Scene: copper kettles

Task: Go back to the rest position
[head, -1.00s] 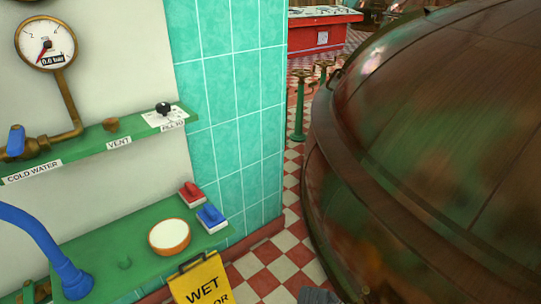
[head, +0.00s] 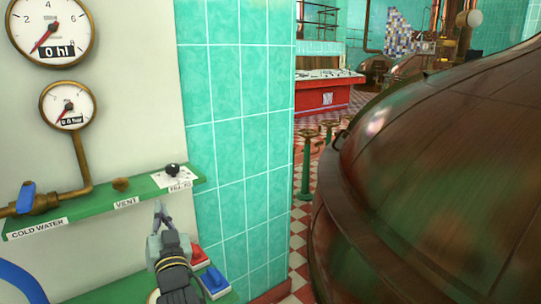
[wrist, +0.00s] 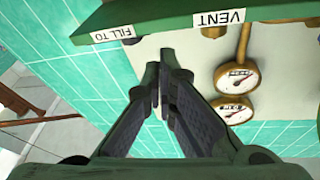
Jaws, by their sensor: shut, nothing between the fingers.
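The green shelf (wrist: 165,18) crosses the top of that view, with two gauges (wrist: 237,77) to the right of the fingers.
A large copper kettle (head: 440,180) fills the right. A red switch (head: 197,254) and a blue switch (head: 215,281) sit low beside my gripper. A black knob (head: 173,170) is on the shelf. A red console (head: 325,92) stands behind. Checkered floor (head: 300,240) shows between wall and kettle.

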